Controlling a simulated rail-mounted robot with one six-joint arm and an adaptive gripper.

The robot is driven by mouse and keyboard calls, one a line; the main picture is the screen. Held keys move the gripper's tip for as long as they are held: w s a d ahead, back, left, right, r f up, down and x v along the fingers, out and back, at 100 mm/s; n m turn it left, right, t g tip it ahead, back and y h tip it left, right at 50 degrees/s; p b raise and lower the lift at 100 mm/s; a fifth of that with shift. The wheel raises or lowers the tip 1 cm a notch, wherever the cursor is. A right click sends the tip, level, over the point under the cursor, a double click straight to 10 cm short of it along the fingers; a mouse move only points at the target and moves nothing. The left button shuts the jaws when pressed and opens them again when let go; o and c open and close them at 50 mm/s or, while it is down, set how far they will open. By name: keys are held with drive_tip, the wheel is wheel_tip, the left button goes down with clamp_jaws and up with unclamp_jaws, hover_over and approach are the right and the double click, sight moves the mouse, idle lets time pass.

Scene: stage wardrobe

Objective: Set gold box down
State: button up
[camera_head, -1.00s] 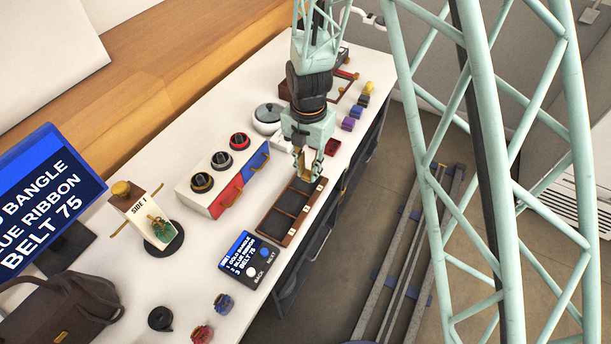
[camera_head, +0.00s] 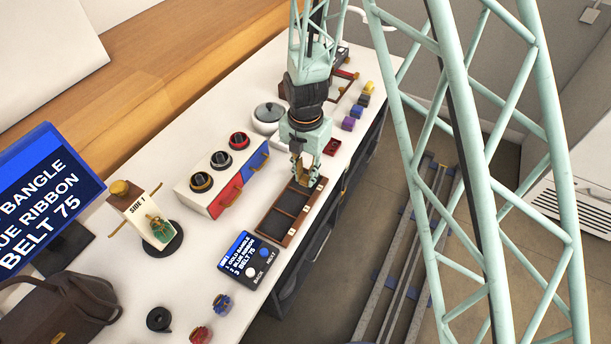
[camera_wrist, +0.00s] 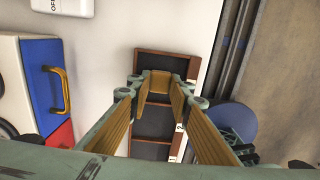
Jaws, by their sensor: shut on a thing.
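My gripper (camera_head: 298,177) points down over the far end of a brown wooden tray (camera_head: 262,231) with dark compartments. In the wrist view its fingers (camera_wrist: 160,86) are shut on the gold box (camera_wrist: 159,80), whose small gold-brown face shows between the fingertips. The tray (camera_wrist: 194,68) lies beneath the box there, with white number labels on its right edge. In the head view the box is mostly hidden by the fingers. I cannot tell whether it touches the tray floor. The nearer compartments look empty.
A red and blue drawer unit (camera_head: 226,190) with knobs on top stands left of the tray. A screen panel with buttons (camera_head: 249,259) is at its near end. A dark red box (camera_head: 332,146) and a lidded pot (camera_head: 268,116) are behind. The counter edge is close on the right.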

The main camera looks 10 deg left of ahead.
sight(306, 178)
drive_tip(key=shift+f, duration=0.1)
drive_tip(key=o, duration=0.8)
wheel_tip(306, 178, up, 12)
drive_tip(key=p, duration=0.1)
drive_tip(key=shift+p, duration=0.4)
idle(0.5)
idle(0.5)
